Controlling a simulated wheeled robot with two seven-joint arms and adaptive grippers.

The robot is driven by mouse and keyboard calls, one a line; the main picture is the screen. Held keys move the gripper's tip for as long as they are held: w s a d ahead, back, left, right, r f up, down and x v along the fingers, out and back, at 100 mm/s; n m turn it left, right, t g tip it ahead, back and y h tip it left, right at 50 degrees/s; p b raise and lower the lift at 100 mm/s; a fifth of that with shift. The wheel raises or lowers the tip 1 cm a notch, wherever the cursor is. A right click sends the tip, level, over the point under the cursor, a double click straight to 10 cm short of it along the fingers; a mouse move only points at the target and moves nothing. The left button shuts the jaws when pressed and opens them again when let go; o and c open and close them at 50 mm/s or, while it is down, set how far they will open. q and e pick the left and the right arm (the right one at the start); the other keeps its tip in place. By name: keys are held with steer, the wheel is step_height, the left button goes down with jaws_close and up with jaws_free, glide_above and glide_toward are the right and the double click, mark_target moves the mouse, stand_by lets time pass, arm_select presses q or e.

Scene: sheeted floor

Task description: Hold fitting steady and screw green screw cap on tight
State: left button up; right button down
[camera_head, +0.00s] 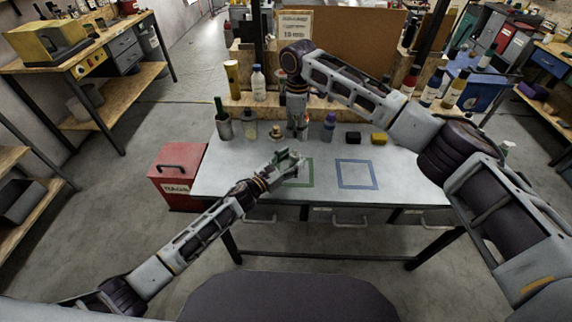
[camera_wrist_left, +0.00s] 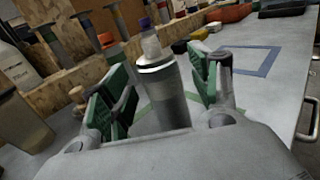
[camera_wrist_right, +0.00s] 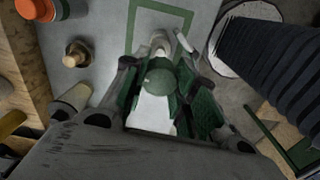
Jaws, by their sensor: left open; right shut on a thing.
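A grey cylindrical fitting (camera_wrist_left: 165,95) with a pale collar and narrower top stands between the spread fingers of my left gripper (camera_wrist_left: 158,92), in the left wrist view. The fingers have green pads and are apart; I cannot tell whether either touches the fitting. In the head view my left gripper (camera_head: 290,157) is over the green square outline (camera_head: 308,172). My right gripper (camera_head: 297,132) points down behind it. In the right wrist view it is shut on the round green screw cap (camera_wrist_right: 160,82). Its fingers partly hide the cap.
A purple-topped bottle (camera_head: 329,122), a black block (camera_head: 353,137) and a yellow block (camera_head: 379,138) stand right of my right gripper. The blue square outline (camera_head: 356,174) is empty.

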arm_select(q)
steer(key=shift+x, duration=0.85)
steer(key=shift+s, duration=0.1)
steer(key=c, duration=1.3)
